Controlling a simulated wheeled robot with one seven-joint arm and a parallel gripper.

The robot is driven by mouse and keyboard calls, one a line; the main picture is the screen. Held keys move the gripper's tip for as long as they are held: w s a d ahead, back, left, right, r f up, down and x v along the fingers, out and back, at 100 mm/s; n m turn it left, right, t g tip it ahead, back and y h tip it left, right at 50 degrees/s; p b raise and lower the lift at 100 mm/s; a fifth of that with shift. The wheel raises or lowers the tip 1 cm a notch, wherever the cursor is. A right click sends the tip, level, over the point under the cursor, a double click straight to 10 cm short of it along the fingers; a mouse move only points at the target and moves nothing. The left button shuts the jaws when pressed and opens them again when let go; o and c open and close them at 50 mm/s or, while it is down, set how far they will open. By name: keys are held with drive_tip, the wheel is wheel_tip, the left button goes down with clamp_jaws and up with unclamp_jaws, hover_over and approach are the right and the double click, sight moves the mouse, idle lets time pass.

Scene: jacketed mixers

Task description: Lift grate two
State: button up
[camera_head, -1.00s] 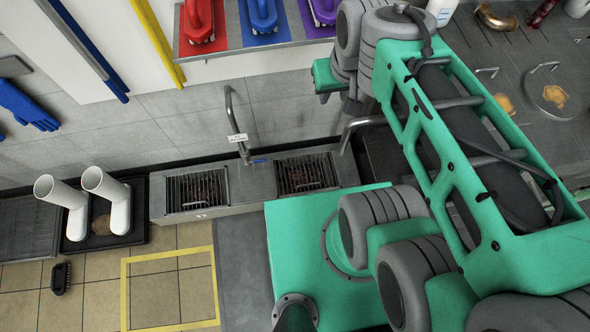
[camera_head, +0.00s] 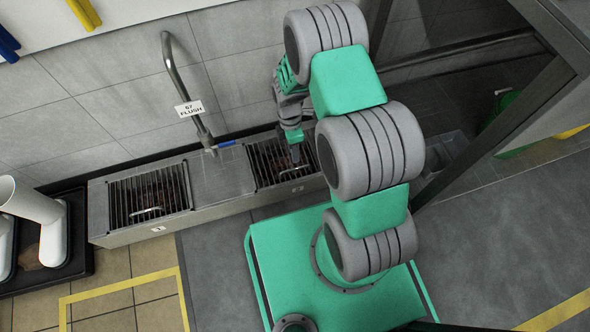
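Grate two (camera_head: 262,163) is a dark barred grate set in the right opening of the grey trough, above a small label with a 2. A pale metal handle (camera_head: 291,173) shows near its front edge. My gripper (camera_head: 295,156) points down over the right part of grate two, close behind the handle. The gripper is small and dark here. I cannot tell whether its fingers are open or shut, or whether they touch the grate. My arm hides the grate's right end.
Grate one (camera_head: 150,193) lies in the left opening of the grey trough (camera_head: 222,178). A bent tap pipe (camera_head: 183,85) with a FLUSH tag rises behind the trough. White boots (camera_head: 38,225) stand in a black tray at left. A dark frame (camera_head: 500,110) stands at right.

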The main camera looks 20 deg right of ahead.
drive_tip(key=b, duration=0.3)
hover_over(295, 172)
wheel_tip(295, 172, down, 7)
drive_tip(key=shift+w+r, duration=0.1)
clamp_jaws()
idle(1.1)
